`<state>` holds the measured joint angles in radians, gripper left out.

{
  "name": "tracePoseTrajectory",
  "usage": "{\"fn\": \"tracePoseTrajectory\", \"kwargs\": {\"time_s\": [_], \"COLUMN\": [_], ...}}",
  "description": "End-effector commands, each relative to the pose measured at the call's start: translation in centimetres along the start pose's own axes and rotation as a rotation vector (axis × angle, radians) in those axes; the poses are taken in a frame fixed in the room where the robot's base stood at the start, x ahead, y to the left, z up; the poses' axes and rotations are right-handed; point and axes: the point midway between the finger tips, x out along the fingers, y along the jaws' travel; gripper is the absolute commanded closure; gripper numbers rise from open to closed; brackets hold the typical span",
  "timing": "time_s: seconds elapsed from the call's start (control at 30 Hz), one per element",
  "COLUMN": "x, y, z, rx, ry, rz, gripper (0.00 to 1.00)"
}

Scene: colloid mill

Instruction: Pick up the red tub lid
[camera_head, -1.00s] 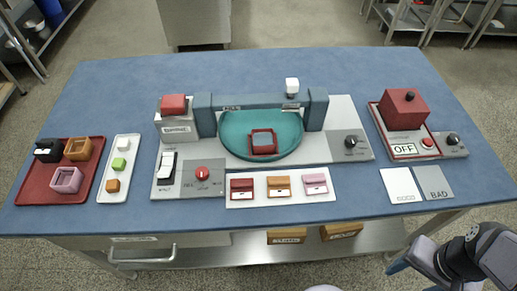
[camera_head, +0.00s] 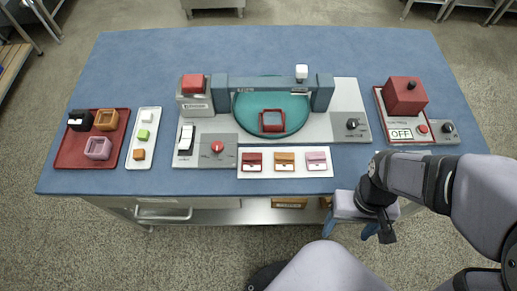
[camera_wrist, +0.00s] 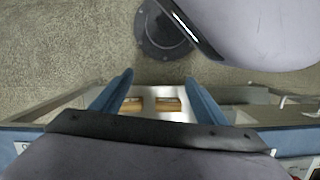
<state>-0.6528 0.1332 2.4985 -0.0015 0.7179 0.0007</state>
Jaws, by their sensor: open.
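The red tub lid (camera_head: 252,162) lies at the left end of a white strip (camera_head: 328,174) near the table's front edge in the head view. An orange lid (camera_head: 285,161) and a pink lid (camera_head: 316,161) lie to its right on the same strip. A square red tub (camera_head: 271,121) sits in the teal bowl behind them. My gripper (camera_head: 350,230) is open and empty in front of the table's front edge, right of the lids. The wrist view shows its two blue fingers (camera_wrist: 158,88) apart, with no lid between them.
A red tray (camera_head: 64,160) with several small tubs and a white tray (camera_head: 131,159) with blocks stand at the left. The machine's teal arch (camera_head: 255,83) rises behind the lids. A red box (camera_head: 405,95) stands at the right. Wooden boxes (camera_wrist: 167,104) sit on the lower shelf.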

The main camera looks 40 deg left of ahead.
Motion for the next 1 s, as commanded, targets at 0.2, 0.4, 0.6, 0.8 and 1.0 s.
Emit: {"fn": "tracePoseTrajectory", "kwargs": {"time_s": [0.2,0.4,0.6,0.8,1.0], "x": [-3.7,-5.0,-5.7,-8.2,-10.9], "y": [-7.0,-13.2,-18.5,-22.3,-24.2], "z": [-1.8,-3.9,-7.1,-12.6,-15.1], "rx": [-0.295,-0.518,-0.761,-1.025,-1.35], "ry": [-0.039,-0.028,0.016,0.127,0.189], "rz": [0.068,0.106,0.115,0.111,0.142], "gripper": [0.33,0.33,0.33,0.33,0.33]}}
